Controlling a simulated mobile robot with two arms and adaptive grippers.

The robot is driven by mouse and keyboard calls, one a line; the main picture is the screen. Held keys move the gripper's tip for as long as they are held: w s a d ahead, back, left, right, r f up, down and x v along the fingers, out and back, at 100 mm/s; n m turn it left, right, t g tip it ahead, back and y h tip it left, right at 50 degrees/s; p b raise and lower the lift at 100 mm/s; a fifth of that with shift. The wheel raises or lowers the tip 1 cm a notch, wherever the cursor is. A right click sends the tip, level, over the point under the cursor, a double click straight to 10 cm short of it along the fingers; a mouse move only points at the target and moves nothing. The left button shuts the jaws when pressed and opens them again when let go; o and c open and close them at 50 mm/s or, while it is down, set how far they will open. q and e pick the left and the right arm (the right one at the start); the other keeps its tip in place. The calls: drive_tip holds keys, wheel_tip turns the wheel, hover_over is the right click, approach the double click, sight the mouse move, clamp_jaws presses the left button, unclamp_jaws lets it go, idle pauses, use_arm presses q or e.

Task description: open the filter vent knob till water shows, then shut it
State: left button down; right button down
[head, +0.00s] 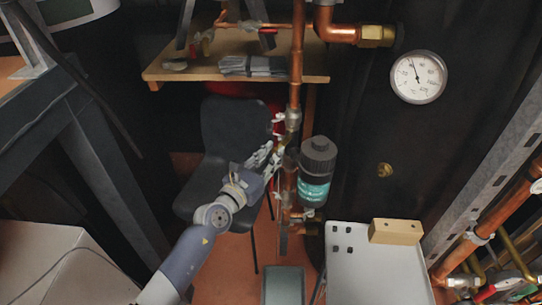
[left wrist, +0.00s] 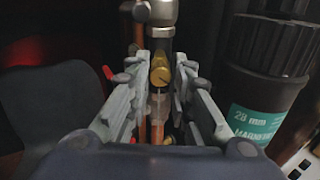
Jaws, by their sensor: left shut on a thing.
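The filter (head: 316,172) is a black canister with a teal label, upright beside the vertical copper pipe. It also shows at the right of the left wrist view (left wrist: 262,80). My left gripper (head: 274,152) reaches the pipework just left of the filter. In the left wrist view its two fingers (left wrist: 160,82) are on either side of a small brass knob (left wrist: 160,72) and shut on it. The knob's sides are partly hidden by the fingers. I see no water at the knob. My right gripper is not in view.
A pale tray (head: 375,275) with a wooden block (head: 395,231) and several small black pieces is at lower right. A pressure gauge (head: 418,77) is on the dark wall. A wooden shelf (head: 160,72) is behind, and a dark chair (head: 235,135) stands behind my left arm.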

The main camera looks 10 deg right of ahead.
use_arm(q)
drive_tip(key=shift+n, duration=0.3)
drive_tip(key=n+p, duration=0.2)
drive_tip(key=n, duration=0.1)
drive_tip(key=shift+r+n, duration=0.1)
drive_tip(key=shift+n, duration=0.3)
drive_tip(key=n+p, duration=0.2)
drive_tip(key=n, duration=0.4)
drive_tip(key=shift+w+a, duration=0.1)
idle(0.4)
drive_tip(key=c, duration=1.4)
unclamp_jaws()
